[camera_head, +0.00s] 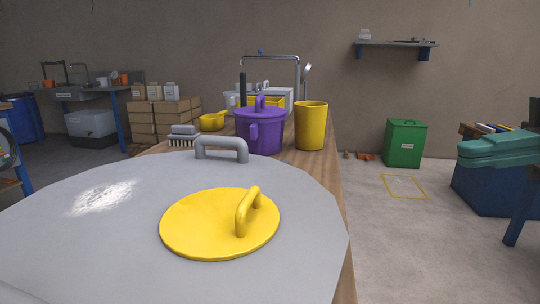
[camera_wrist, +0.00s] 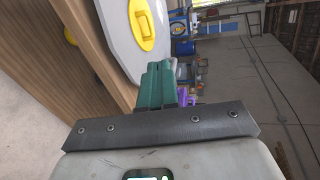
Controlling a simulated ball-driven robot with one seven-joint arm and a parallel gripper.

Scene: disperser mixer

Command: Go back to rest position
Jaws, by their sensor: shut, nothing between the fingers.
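My gripper (camera_wrist: 160,72) shows in the wrist view with its teal fingers together and nothing between them. It is beside the wooden table (camera_wrist: 55,45), over the open floor side, apart from the things on it. In that view the big grey disc (camera_wrist: 118,38) and the yellow lid (camera_wrist: 143,22) lie beyond the fingers.
A purple lidded pot (camera_head: 262,133), a yellow cup (camera_head: 311,126) and a brush (camera_head: 183,135) stand farther along the table. A green bin (camera_head: 404,145) stands on the floor at the right, and a blue container (camera_head: 490,190) is nearer. Grey floor (camera_head: 400,240) beside the table is clear.

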